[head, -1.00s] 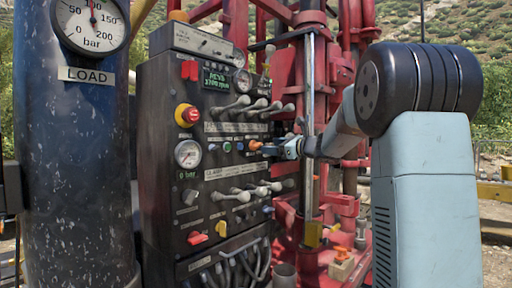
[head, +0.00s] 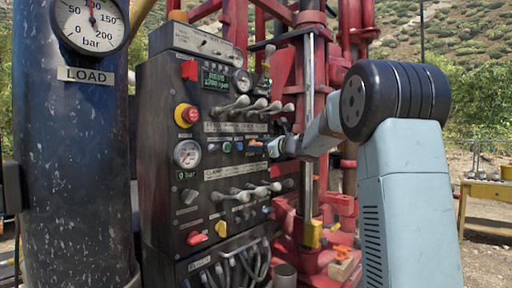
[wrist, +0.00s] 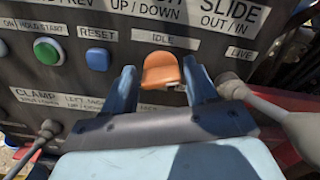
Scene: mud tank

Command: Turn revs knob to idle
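The orange revs knob (wrist: 162,70) sits on the control panel just below the IDLE label (wrist: 161,38) in the wrist view. My gripper (wrist: 160,78) has its two blue fingers on either side of the knob, left and right, with a thin gap showing at the left. The fingers look open around it; contact at the right finger is unclear.
Grey levers (head: 255,106) stick out above and below my gripper. One lever (wrist: 240,92) is close to the right finger. A green button (wrist: 48,51) and a blue reset button (wrist: 98,59) lie to the left. Red rig framework stands behind.

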